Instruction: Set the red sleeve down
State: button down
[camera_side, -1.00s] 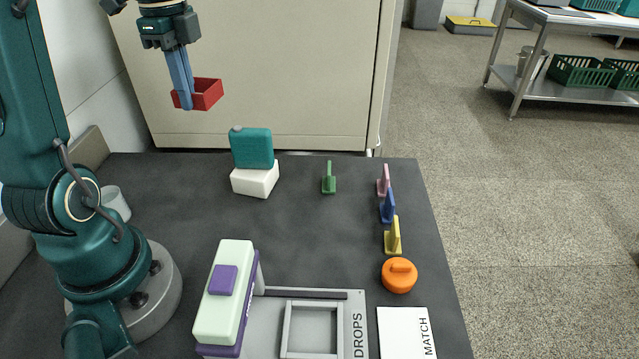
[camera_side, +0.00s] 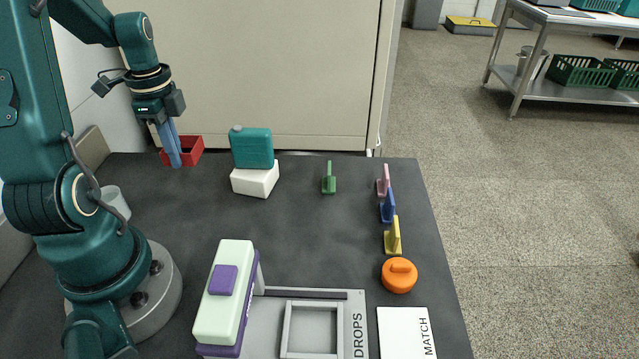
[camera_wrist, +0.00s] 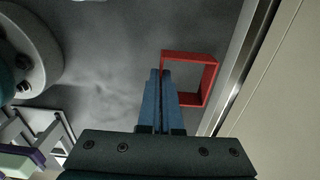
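The red sleeve (camera_side: 190,150) is a square, open-ended frame at the back left of the dark table. In the wrist view the sleeve (camera_wrist: 212,75) shows as a red ring, with the table visible through it. My gripper (camera_side: 176,163) points down at it. The blue fingers are close together on the sleeve's near-left wall. In the wrist view the fingertips (camera_wrist: 160,74) meet at that wall. The sleeve looks at or just above the table top; I cannot tell whether it touches.
A white block (camera_side: 255,180) with a teal piece (camera_side: 252,148) on it stands to the right of the sleeve. A tall cabinet (camera_side: 290,70) rises behind the table. A pale cup (camera_side: 115,201) stands near my base. The table's middle is clear.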

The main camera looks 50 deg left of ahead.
aim_at(187, 186)
jog(key=shift+f, duration=2.4)
jog(key=shift+f, duration=0.15)
jog(key=c, duration=1.1)
grip_release()
